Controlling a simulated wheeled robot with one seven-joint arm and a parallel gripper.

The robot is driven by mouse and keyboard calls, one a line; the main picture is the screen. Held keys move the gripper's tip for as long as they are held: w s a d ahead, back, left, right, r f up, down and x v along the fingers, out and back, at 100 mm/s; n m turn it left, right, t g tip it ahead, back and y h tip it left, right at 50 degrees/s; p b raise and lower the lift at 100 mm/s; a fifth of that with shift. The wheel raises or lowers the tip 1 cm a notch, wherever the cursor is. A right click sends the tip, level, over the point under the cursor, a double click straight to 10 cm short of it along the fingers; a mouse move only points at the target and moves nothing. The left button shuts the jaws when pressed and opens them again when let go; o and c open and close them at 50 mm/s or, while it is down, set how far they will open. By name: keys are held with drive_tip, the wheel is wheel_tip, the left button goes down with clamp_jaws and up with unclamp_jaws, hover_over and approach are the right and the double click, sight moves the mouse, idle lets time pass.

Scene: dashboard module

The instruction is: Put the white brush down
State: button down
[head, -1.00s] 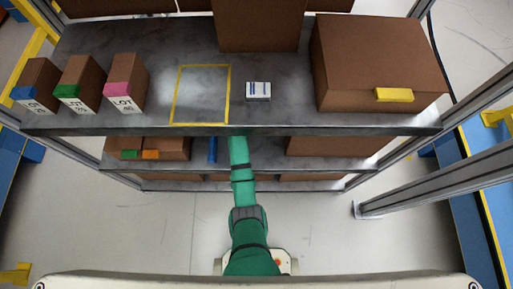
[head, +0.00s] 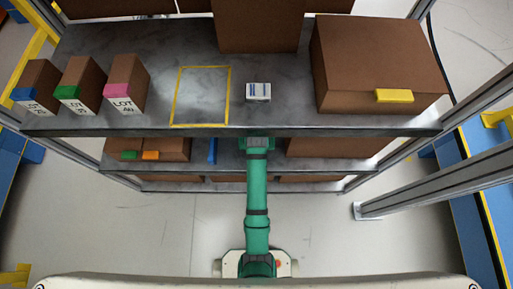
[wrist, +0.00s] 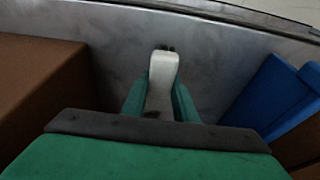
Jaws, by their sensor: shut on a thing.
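The white brush (wrist: 162,72) shows in the wrist view as a pale, upright-looking piece between the two green fingers of my gripper (wrist: 160,92). My gripper is shut on it. Grey shelf metal (wrist: 110,50) lies behind and around it; I cannot tell whether the brush touches it. In the head view my arm reaches to the front edge of the upper shelf (head: 300,131), and the gripper and brush are hidden there.
In the wrist view a brown box (wrist: 40,95) stands at left and a blue thing (wrist: 268,92) at right. The upper shelf holds lot boxes (head: 125,82), a yellow-outlined empty square (head: 201,68), a small white box (head: 258,92) and a large carton (head: 380,65).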

drive_tip(key=shift+f, duration=0.8)
drive_tip(key=c, duration=1.4)
unclamp_jaws()
drive_tip(key=shift+f, duration=0.1)
